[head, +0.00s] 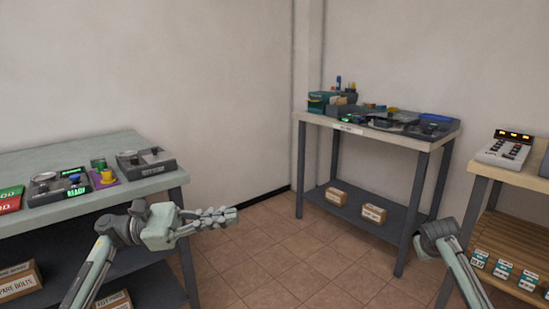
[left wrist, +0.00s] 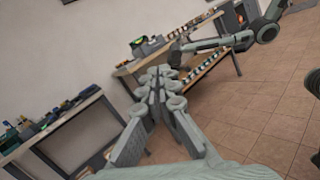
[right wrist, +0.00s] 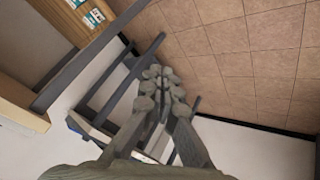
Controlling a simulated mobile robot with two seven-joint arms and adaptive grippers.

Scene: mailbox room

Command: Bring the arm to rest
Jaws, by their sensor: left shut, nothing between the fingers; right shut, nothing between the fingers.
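My left gripper (head: 230,215) reaches in from the left, over the floor, just past the right end of the left table. Its fingers point right and lie together, with nothing between them. The closed fingers also show in the left wrist view (left wrist: 157,78). My right gripper is out of the head view, where only part of the right arm shows at lower right. In the right wrist view, the right gripper's fingers (right wrist: 158,74) are together and empty, above the tiled floor and a table frame.
The left table (head: 90,150) holds several devices, including a grey one (head: 146,162). The corner table (head: 375,132) holds bins and equipment, with small boxes (head: 373,213) on its lower shelf. A right-hand wooden table (head: 487,172) holds a keypad device (head: 504,149). Tiled floor (head: 270,240) between them is clear.

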